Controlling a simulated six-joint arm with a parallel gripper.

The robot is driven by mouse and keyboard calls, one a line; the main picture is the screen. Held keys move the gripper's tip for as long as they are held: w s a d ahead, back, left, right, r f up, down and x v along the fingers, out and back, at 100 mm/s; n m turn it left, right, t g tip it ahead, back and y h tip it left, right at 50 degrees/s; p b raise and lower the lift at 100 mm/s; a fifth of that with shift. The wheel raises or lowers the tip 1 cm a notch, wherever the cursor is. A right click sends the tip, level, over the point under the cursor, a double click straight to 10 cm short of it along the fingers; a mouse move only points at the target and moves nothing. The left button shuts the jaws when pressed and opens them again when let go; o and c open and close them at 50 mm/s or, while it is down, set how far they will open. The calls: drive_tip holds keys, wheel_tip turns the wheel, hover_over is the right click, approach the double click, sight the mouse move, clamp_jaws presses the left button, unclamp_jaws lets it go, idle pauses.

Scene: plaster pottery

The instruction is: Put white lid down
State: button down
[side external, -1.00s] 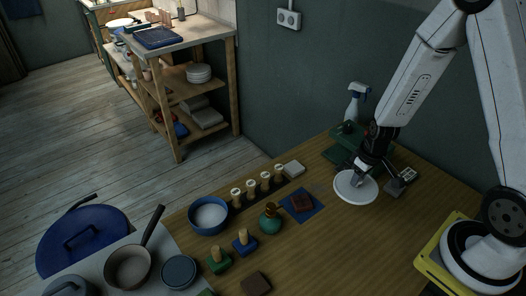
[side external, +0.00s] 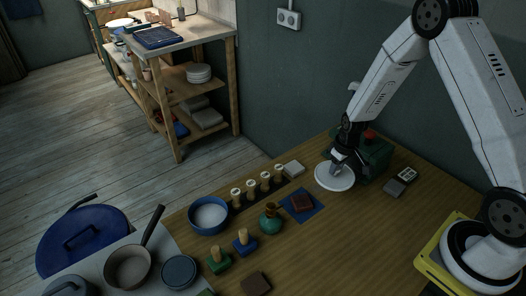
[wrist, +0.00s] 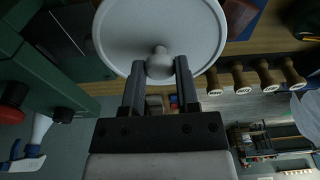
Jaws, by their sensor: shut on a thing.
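The white lid (side external: 334,178) is a round disc with a knob in its middle, seen above the right part of the wooden table. My gripper (side external: 338,163) is over the lid. In the wrist view my gripper's two fingers (wrist: 160,72) are closed on the lid's round knob (wrist: 159,62), and the lid (wrist: 160,25) spreads out beyond the fingertips. I cannot tell how high the lid is above the table. The lid hides the table beneath it.
The table's front right is clear.

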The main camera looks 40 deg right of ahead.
sight(327, 165)
drive_tip(key=shift+w+d+f, duration=0.25)
drive_tip(key=shift+w+f, duration=0.8)
drive_tip(key=shift+f, duration=0.25)
drive_tip(key=shift+w+d+f, duration=0.2)
drive_tip(key=shift+w+f, duration=0.8)
drive_tip(key=shift+f, duration=0.3)
drive_tip(key=shift+w+f, duration=0.15)
drive_tip(key=shift+f, duration=0.05)
drive_tip(key=shift+w+d+f, duration=0.1)
drive_tip(key=shift+f, duration=1.55)
drive_tip(key=shift+f, duration=0.15)
drive_tip(key=shift+c, duration=1.8)
unclamp_jaws()
